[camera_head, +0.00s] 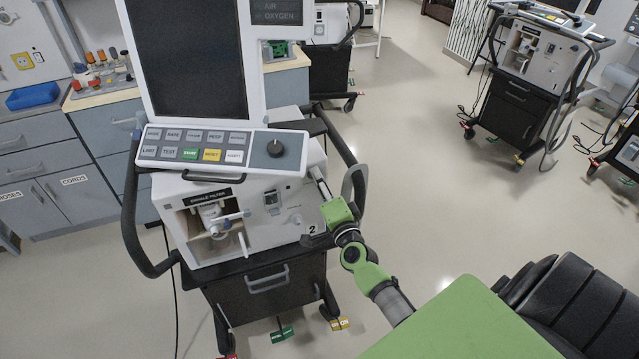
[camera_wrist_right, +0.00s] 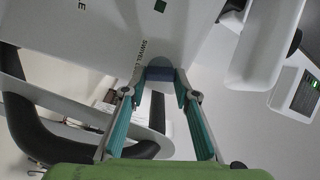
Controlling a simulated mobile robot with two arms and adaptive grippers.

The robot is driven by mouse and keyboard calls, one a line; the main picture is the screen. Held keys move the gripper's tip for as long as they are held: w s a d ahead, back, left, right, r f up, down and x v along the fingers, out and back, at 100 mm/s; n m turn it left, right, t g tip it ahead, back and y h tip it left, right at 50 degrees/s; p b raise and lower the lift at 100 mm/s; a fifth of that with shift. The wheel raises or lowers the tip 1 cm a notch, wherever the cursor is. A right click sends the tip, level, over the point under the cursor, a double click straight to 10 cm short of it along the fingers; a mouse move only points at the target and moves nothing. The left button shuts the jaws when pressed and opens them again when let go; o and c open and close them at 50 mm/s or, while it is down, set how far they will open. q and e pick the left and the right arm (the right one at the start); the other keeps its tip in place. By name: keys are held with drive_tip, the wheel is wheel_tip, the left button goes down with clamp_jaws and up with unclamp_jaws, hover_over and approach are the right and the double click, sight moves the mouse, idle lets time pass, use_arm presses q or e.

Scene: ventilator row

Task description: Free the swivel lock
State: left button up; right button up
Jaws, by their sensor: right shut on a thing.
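The ventilator (camera_head: 245,210) stands on a dark cart with its screen and button panel (camera_head: 215,147) above the body. My right gripper (camera_head: 328,196) is at the right side of the ventilator, with its fingertips not clear in the head view. In the right wrist view, my right gripper (camera_wrist_right: 160,88) has its two teal-padded fingers closing in on a small dark blue-grey piece (camera_wrist_right: 160,73), which looks like the swivel lock. A label reading "SWIVEL" and partly hidden stands beside it on the pale casing (camera_wrist_right: 100,30). The left gripper is out of view.
The cart's black handle (camera_head: 130,220) curves around the left side, and a grey loop (camera_head: 357,185) stands close to my right gripper. Drawers and a counter (camera_head: 90,140) are at the left. Another ventilator cart (camera_head: 515,110) stands at the back right, with open floor between.

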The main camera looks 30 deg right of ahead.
drive_tip(key=shift+f+m+b, duration=0.1)
drive_tip(key=shift+m+b, duration=0.25)
drive_tip(key=shift+m, duration=1.35)
drive_tip(key=o, duration=1.1)
drive_tip(key=v, duration=1.2)
